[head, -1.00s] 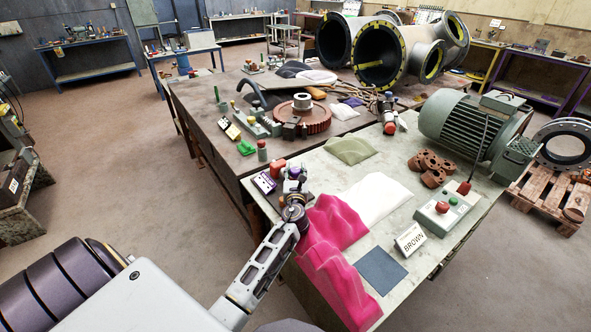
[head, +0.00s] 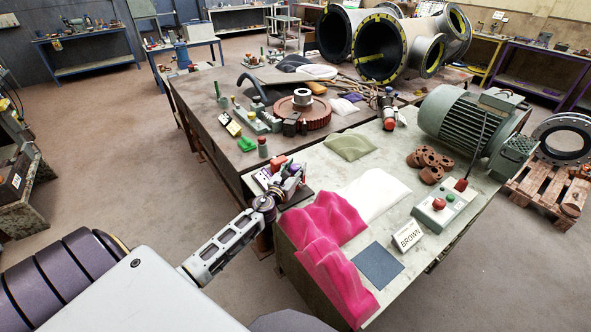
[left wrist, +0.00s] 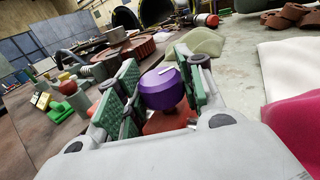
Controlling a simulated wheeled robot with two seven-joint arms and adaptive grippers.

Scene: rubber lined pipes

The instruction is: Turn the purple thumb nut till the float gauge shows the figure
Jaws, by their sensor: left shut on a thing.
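The purple thumb nut (left wrist: 162,88) is a rounded knob with a pale mark on top, above a red-brown base (left wrist: 168,121) in the left wrist view. My left gripper (left wrist: 161,86) has its green pads on both sides of the nut and is shut on it. In the head view my left gripper (head: 284,188) is at the left edge of the pale bench, largely covering the nut and its fitting. I cannot make out a float gauge or its reading. My right gripper is not in view.
Pink cloth (head: 328,240) lies close to the right of my left gripper, with a white cloth (head: 373,194) beyond. A red-brown gear wheel (head: 316,116) lies behind.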

